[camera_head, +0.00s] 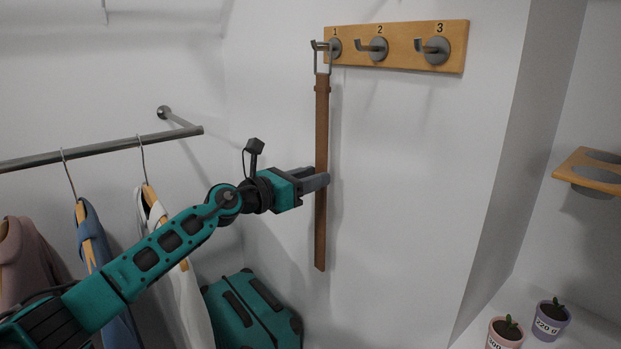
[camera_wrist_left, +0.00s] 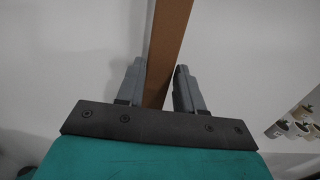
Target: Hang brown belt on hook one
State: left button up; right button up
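The brown belt (camera_head: 321,125) hangs straight down along the white wall, its metal buckle (camera_head: 315,62) at the top. The buckle frame is around hook one (camera_head: 322,45), the leftmost hook on the wooden board (camera_head: 398,58). My left gripper (camera_head: 316,177) is at the belt's middle, coming from the left, with one finger in front of the belt. In the left wrist view, the belt (camera_wrist_left: 168,45) runs between the two spread fingers (camera_wrist_left: 159,82), with a gap on its right side. Its lower end hangs free. My right gripper is in neither view.
Hooks two (camera_head: 377,48) and three (camera_head: 434,50) are empty. A clothes rail (camera_head: 100,149) with hanging garments is at left, above a teal suitcase (camera_head: 250,315). A wooden holder (camera_head: 592,169) and small potted plants (camera_head: 551,320) are at right.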

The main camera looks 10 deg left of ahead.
pick_arm(q)
jog(key=o, duration=0.4)
jog(key=shift+o, duration=0.2)
jog(key=v, duration=1.3)
jog(key=s+d+f+n+t+y, duration=0.1)
jog(key=s+d+f+n+y, duration=0.2)
jog(key=f+n, duration=0.75)
jog(key=s+d+f+n+t+y, duration=0.15)
jog(key=s+f+n, duration=0.5)
jog(key=n, duration=0.65)
jog(key=s+f+n+g+y+p, duration=0.1)
jog(key=s+f+n+g+y, duration=0.3)
jog(key=s+f+n, duration=1.3)
jog(key=shift+s+d+f+n+g+p, duration=0.2)
jog(key=shift+d+f+n+g+p, duration=0.25)
jog(key=shift+g, duration=0.5)
